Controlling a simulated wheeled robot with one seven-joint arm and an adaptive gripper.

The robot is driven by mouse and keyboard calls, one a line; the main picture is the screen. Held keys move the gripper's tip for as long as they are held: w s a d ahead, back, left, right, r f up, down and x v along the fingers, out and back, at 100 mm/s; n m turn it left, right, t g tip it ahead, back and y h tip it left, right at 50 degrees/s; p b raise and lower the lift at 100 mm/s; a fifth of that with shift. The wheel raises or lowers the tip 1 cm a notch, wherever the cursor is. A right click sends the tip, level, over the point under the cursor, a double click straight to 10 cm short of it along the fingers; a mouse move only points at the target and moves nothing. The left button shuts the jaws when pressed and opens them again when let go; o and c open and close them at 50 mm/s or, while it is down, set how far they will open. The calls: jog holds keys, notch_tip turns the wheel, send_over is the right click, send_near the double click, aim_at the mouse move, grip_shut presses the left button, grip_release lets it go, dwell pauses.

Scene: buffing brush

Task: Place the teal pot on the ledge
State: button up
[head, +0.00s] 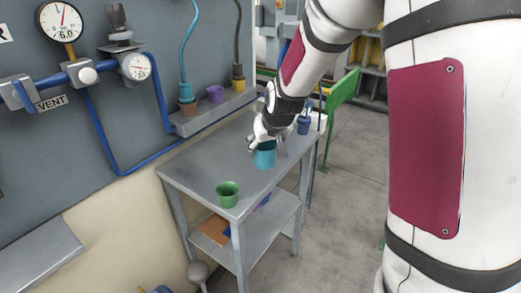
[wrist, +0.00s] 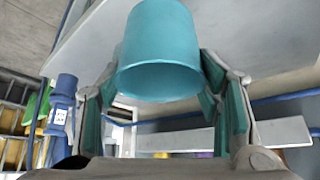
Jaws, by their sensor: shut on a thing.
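The teal pot (head: 265,156) is at my gripper (head: 268,138) over the right part of the grey table. In the wrist view the teal pot (wrist: 160,50) sits between the two fingers (wrist: 165,95), which are shut on it. I cannot tell whether its base touches the table top. The grey ledge (head: 217,112) runs along the wall at the table's back edge. On it stand a brown pot (head: 188,108), a purple pot (head: 216,94) and a yellow pot (head: 238,84).
A green pot (head: 228,194) stands near the table's front corner. A blue container (head: 303,125) stands at the table's far right, and shows in the wrist view (wrist: 62,105). Blue pipes and gauges (head: 60,20) cover the wall at left. The table's middle (head: 205,160) is bare.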

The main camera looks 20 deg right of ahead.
jog(key=shift+w+d+f, duration=0.1)
jog(key=shift+w+f, duration=0.05)
jog(key=shift+w, duration=1.35)
jog(key=shift+f, duration=1.7)
jog(key=shift+f, duration=0.1)
jog(key=o, duration=1)
